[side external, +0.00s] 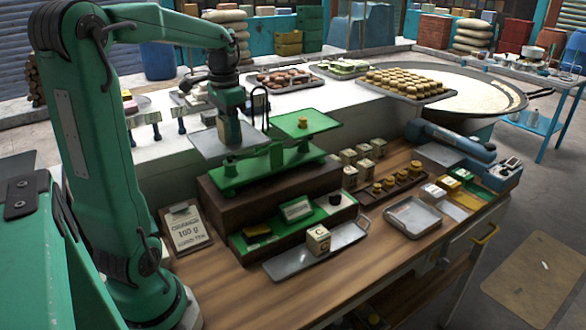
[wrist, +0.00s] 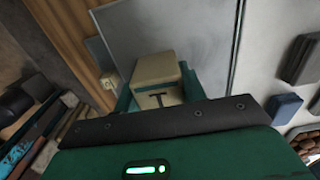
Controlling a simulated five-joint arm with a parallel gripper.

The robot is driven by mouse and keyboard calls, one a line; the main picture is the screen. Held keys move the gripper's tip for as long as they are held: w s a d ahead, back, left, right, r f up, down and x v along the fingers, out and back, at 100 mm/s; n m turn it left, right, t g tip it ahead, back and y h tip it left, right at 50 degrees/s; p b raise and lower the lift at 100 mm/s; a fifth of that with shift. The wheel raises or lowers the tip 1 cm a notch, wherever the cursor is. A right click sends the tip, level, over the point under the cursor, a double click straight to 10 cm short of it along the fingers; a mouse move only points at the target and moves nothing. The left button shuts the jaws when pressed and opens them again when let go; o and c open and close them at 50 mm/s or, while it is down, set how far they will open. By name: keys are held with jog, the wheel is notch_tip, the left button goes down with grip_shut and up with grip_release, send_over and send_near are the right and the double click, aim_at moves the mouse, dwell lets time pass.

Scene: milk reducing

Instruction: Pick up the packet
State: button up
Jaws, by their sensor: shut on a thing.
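My gripper (side external: 229,132) is shut on a beige block-shaped packet. In the wrist view the packet (wrist: 156,68) sits between the green fingertips, with a dark T-shaped mark on its near face. The gripper points down over the square grey left pan (side external: 203,141) of a green balance scale (side external: 262,168). I cannot tell whether the packet touches the pan. The right pan (side external: 301,124) is green, stands higher and carries a small brass weight (side external: 303,122). Another packet, marked with a letter (side external: 318,240), stands on a metal tray (side external: 290,265) in front of the scale.
Several beige packets (side external: 365,152) stand right of the scale, near a dark rack of brass weights (side external: 390,184). An empty metal tray (side external: 412,216) lies at the right. A tray of round sweets (side external: 404,84) is behind.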

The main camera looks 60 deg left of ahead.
jog(key=shift+r, duration=0.45)
jog(key=r, duration=0.1)
jog(key=d+r, duration=0.1)
jog(key=r, duration=0.1)
jog(key=shift+w, duration=0.1)
jog(key=w+d+r, duration=0.1)
jog(key=d+r, duration=0.5)
jog(key=d, duration=0.4)
jog(key=shift+d+r, duration=0.2)
jog(key=shift+d, duration=0.1)
jog(key=s+d+f, duration=0.2)
jog(key=d+f, duration=1.6)
jog(key=d, duration=0.3)
jog(key=s+d+f, duration=0.5)
jog(key=s+f, duration=0.1)
jog(key=shift+s+d+f, duration=0.15)
jog(key=shift+s+d, duration=0.05)
jog(key=shift+d, duration=0.15)
